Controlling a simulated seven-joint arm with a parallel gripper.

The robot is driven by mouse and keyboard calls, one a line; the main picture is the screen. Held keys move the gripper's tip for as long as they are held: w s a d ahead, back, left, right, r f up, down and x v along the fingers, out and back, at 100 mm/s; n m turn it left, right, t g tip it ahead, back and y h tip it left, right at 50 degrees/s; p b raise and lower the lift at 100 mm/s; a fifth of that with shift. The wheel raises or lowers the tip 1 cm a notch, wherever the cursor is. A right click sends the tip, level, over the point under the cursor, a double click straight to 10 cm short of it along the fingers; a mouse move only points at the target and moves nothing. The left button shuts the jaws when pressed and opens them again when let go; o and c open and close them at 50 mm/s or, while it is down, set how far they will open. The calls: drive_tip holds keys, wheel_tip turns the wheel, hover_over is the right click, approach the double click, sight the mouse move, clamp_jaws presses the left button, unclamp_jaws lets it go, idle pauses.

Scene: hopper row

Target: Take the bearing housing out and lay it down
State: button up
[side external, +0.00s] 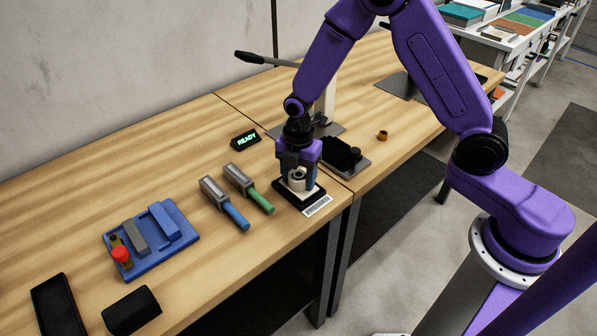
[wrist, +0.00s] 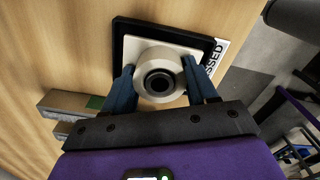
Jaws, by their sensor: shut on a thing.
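The bearing housing (wrist: 142,57) is a cream block with a round boss and a dark-lined bore. It is upright over a black square tray (wrist: 119,29) with a white label, partly hidden, ending "SSED". My gripper (wrist: 158,84) is shut on the housing, with one blue finger on each side of the boss. In the side external view, my gripper (side external: 299,178) points down over the same tray (side external: 287,196) near the table's front edge, and the housing (side external: 297,184) shows between the fingers. I cannot tell whether the housing touches the tray.
A black fixture (side external: 344,154) and a lever press stand close behind right. A small brass ring (side external: 382,135) lies farther right. Blue-handled (side external: 222,202) and green-handled (side external: 247,187) tools lie left, then a blue tray (side external: 179,245) and black bins (side external: 131,310). A READY display (side external: 245,139) stands behind.

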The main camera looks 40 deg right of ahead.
drive_tip(key=shift+f, duration=0.6)
drive_tip(key=o, duration=1.4)
drive_tip(key=shift+r, duration=0.1)
wheel_tip(320, 180, up, 17)
drive_tip(key=s+d+m, duration=0.3)
drive_tip(key=s+m, duration=0.2)
drive_tip(key=s, duration=0.9)
drive_tip(key=s+d+m, duration=0.3)
drive_tip(key=s+m, duration=0.1)
drive_tip(key=s, duration=1)
drive_tip(key=shift+s+r+m, duration=0.35)
drive_tip(key=shift+m, duration=0.05)
